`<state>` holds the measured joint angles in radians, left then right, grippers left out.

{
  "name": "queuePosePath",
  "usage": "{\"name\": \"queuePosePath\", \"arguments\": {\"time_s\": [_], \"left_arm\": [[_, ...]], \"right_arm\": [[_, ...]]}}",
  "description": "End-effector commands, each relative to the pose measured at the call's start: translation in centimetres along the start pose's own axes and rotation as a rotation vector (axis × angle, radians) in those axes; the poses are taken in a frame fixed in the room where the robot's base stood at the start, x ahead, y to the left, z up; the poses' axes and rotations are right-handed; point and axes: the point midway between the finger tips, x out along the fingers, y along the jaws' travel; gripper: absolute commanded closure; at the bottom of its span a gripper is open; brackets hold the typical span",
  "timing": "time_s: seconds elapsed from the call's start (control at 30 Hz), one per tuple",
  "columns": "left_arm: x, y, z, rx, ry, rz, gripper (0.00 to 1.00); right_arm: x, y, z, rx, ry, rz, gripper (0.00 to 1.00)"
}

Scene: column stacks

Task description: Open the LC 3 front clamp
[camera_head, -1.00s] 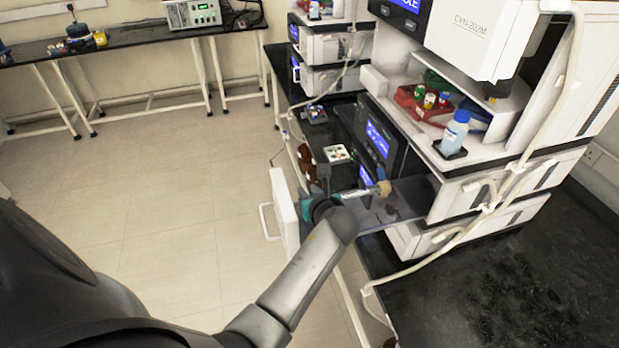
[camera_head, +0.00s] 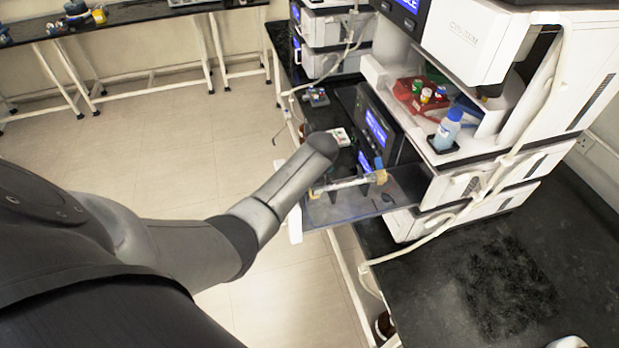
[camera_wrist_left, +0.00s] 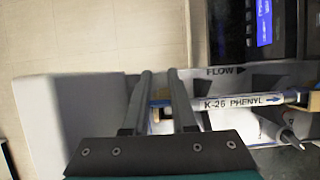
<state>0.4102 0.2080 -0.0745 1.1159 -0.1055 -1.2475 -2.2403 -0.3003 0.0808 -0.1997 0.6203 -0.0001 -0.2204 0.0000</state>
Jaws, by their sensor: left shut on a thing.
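A slim white column labelled K-26 PHENYL (camera_wrist_left: 241,101) lies across an open tray (camera_wrist_left: 60,110), its flow arrow pointing right. The column also shows in the head view (camera_head: 343,184), with a tan end fitting at each end. A dark clamp (camera_head: 381,177) stands near its right end. My left gripper (camera_wrist_left: 161,76) is at the column's left end, its two fingers close together and shut on a small part there, seemingly the front clamp, which the fingers mostly hide. A tan fitting (camera_wrist_left: 157,96) shows between them. In the head view my forearm hides this gripper. My right gripper is not seen.
The clear tray (camera_head: 335,210) juts from the instrument stack, below a blue-lit display (camera_head: 376,128). A blue-capped bottle (camera_head: 447,130) and a red bin with vials (camera_head: 415,95) sit higher up. A pale tube (camera_head: 425,245) hangs in front.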

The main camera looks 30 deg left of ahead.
Motion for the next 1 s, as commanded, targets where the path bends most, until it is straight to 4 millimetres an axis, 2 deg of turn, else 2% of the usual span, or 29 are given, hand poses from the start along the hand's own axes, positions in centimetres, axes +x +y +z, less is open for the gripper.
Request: {"name": "queuePosePath", "arguments": {"time_s": [0.2, 0.4, 0.7, 1.0], "left_arm": [[0.9, 0.2, 0.1, -0.003, 0.19, 0.005, 1.0], [1.3, 0.1, -0.1, -0.002, 0.31, 0.004, 1.0], [1.5, 0.1, -0.3, -0.001, 0.409, 0.004, 1.0], [1.5, 0.2, -0.5, 0.0, 0.438, 0.005, 1.0]], "right_arm": [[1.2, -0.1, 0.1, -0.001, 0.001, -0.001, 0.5], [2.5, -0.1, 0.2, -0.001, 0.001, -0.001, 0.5], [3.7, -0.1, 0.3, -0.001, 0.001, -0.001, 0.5], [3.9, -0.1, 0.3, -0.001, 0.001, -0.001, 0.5]]}}
